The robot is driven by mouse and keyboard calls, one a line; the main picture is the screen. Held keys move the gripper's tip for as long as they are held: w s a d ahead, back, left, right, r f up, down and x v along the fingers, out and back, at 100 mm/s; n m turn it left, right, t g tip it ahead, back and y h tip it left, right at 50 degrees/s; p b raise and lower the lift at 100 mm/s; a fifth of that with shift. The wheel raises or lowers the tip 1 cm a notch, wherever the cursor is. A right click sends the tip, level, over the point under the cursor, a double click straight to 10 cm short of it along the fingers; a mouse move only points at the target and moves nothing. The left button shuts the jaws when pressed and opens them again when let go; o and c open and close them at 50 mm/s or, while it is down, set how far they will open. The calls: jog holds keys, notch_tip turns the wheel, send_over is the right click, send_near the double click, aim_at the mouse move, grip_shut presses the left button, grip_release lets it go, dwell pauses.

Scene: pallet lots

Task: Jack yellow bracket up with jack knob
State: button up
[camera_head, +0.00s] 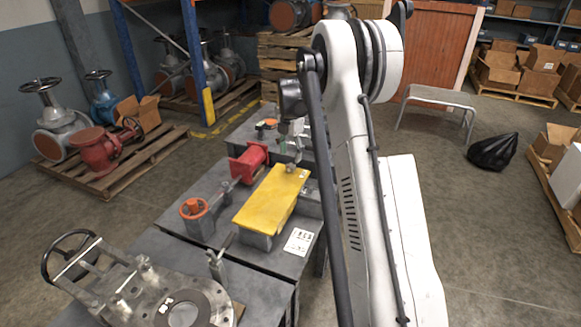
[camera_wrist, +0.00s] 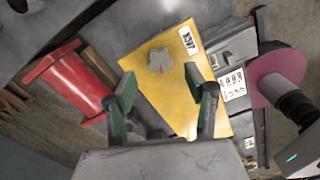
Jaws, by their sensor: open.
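The yellow bracket (camera_head: 269,202) is a flat plate lying over grey blocks on the workbench in the head view; it also fills the middle of the wrist view (camera_wrist: 178,95). The jack knob (camera_wrist: 160,60), a small grey lobed knob, sits on the bracket near its label. It shows at the bracket's far end in the head view (camera_head: 290,168). My gripper (camera_wrist: 160,82) is open, its two green-padded fingers spread to either side below the knob in the picture. Nothing is between the fingertips. Whether they touch the bracket is hard to tell.
A red flanged spool (camera_head: 249,162) stands left of the bracket. An orange handwheel (camera_head: 193,208) and a large valve with a black wheel (camera_head: 160,300) are on the bench nearer the camera.

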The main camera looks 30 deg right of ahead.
aim_at(291, 165)
jog(key=shift+f+b, duration=0.35)
jog(key=shift+f, duration=2.3)
jog(key=shift+c, duration=0.2)
jog(key=c, duration=1.1)
